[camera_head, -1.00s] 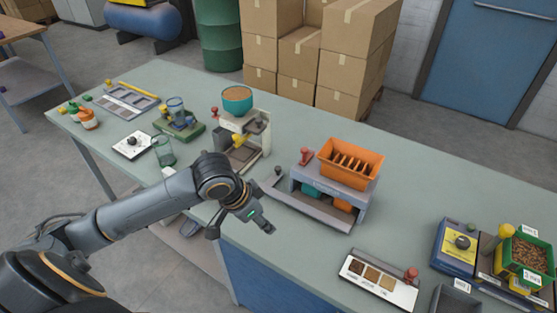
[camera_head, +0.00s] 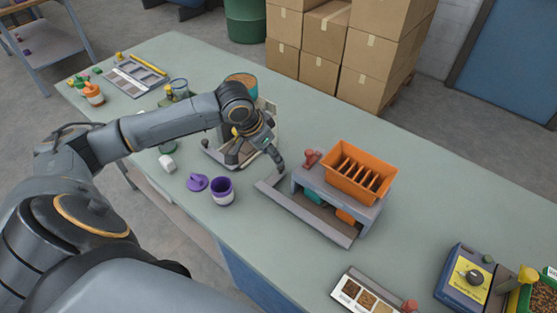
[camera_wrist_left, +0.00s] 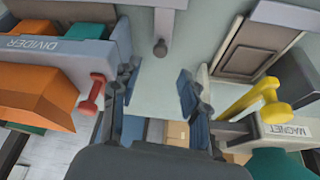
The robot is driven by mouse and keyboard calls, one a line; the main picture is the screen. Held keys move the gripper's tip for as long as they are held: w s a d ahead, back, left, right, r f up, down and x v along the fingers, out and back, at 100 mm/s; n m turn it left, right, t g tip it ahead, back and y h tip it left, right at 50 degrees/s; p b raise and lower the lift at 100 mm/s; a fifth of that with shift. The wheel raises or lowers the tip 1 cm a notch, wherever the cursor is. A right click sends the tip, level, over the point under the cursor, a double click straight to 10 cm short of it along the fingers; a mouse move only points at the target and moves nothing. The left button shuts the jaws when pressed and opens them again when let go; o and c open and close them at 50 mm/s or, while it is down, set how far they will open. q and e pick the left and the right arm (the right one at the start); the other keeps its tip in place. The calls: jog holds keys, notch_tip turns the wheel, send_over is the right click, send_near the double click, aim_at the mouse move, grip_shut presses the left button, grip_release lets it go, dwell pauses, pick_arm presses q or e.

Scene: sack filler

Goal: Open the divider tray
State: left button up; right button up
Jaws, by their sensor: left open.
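The divider (camera_head: 335,190) is a grey frame with an orange slotted bin (camera_head: 360,170) on top and a red knob (camera_head: 312,157) at its left end. Its long grey tray (camera_head: 320,222) lies low along the front, with teal and orange blocks behind it. In the left wrist view the divider's label (camera_wrist_left: 38,46) shows at left, with its red knob (camera_wrist_left: 91,92). A grey bar with a round dark knob (camera_wrist_left: 160,48) shows ahead. My left gripper (camera_head: 257,163) is open and empty at the tray's left end; in the wrist view its fingertips (camera_wrist_left: 157,82) straddle clear space below the dark knob.
The magnet unit (camera_wrist_left: 275,130) with a yellow handle (camera_wrist_left: 258,98) stands close on the other side of my gripper. A sample strip (camera_head: 362,292) and blue box (camera_head: 468,275) lie right.

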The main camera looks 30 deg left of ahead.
pick_arm(q)
send_over(277, 175)
notch_tip(277, 175, down, 4)
jog(key=shift+s+f, duration=0.1)
jog(key=shift+f, duration=0.4)
jog(key=shift+w+f+p, duration=0.2)
jog(key=shift+f+p, duration=0.05)
jog(key=shift+p, duration=0.05)
jog(key=shift+w+f, duration=0.1)
jog(key=shift+f, duration=0.05)
jog(key=shift+c, duration=0.2)
grip_shut()
pick_arm(e)
jog(key=w, duration=0.2)
jog(key=w+r, duration=0.1)
jog(key=shift+w+a+t, duration=0.25)
jog(key=shift+a+t, duration=0.05)
